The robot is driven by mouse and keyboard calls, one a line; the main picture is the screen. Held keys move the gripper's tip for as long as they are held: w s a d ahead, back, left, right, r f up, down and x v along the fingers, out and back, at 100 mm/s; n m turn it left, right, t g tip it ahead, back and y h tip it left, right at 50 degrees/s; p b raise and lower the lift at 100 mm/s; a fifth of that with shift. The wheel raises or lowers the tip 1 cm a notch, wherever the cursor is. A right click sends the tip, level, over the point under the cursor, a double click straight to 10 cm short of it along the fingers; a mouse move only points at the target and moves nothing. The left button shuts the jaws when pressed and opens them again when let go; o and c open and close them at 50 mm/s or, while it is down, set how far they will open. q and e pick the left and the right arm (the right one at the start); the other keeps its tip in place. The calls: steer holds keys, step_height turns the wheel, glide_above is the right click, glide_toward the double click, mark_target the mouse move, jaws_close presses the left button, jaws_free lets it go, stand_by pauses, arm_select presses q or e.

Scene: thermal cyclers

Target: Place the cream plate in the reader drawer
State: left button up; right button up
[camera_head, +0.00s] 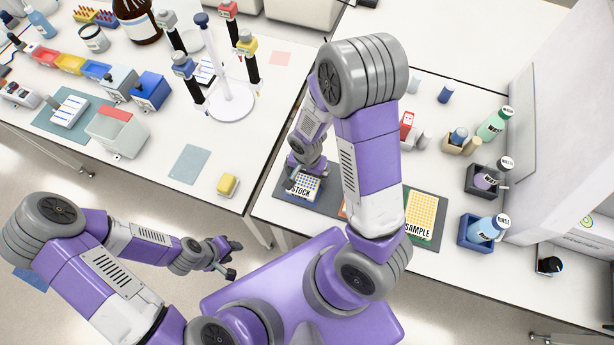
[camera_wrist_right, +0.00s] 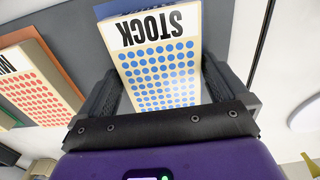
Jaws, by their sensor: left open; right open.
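Several cream-sided plates with coloured dots are in view; I cannot tell which one the task means. The STOCK plate (camera_head: 301,189), with blue dots, lies on a dark mat at the left of the right-hand bench. In the right wrist view the STOCK plate (camera_wrist_right: 160,62) lies between the fingers of my open right gripper (camera_wrist_right: 156,88). My right gripper (camera_head: 304,166) is over this plate's far edge in the head view. The SAMPLE plate (camera_head: 421,214), with yellow dots, lies further right. My left gripper (camera_head: 229,260) is open and empty, low over the floor. I cannot make out a reader drawer.
A plate with red dots (camera_wrist_right: 37,82) lies beside the STOCK plate, mostly hidden by my arm in the head view. Bottles in blue (camera_head: 484,230) and dark holders stand at right by a large white machine (camera_head: 560,130). A pipette stand (camera_head: 231,100) is on the left bench.

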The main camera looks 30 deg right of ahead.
steer(key=c, duration=0.9)
